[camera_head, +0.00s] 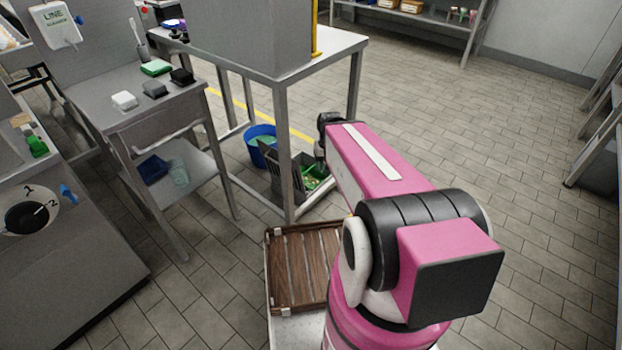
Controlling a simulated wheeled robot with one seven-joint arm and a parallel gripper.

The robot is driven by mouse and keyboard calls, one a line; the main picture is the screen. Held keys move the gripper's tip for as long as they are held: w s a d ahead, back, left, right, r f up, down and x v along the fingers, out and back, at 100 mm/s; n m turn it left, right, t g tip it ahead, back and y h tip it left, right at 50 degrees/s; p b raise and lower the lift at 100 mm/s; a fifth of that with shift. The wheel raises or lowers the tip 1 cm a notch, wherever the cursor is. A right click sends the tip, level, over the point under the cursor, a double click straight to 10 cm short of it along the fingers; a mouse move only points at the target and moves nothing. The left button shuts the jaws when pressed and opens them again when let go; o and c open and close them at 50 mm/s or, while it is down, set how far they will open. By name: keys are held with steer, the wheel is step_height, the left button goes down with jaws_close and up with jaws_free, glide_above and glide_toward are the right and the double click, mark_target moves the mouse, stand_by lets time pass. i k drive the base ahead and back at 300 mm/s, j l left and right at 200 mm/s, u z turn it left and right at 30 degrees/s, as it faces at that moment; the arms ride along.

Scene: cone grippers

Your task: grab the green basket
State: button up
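A green basket (313,178) with small yellowish contents sits low near the floor, behind the front leg of the grey table. My pink arm reaches away from me and partly covers its right side. The dark end of my arm, toward my gripper (320,152), points down close above and beside the basket. The fingers are hidden or too small to make out, so I cannot tell whether they touch it.
A dark slanted panel (281,168) stands left of the basket, and a blue bucket (262,146) is behind it. The table leg (286,178) is close in front. A brown slatted wooden tray (300,262) is nearer me. The floor (500,170) at right is clear.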

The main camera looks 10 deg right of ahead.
mark_target(312, 178)
steer(key=i+l, duration=0.1)
steer(key=l, duration=0.35)
steer(key=i+l+z, duration=0.25)
steer(key=i+l, duration=0.35)
steer(key=l, duration=0.15)
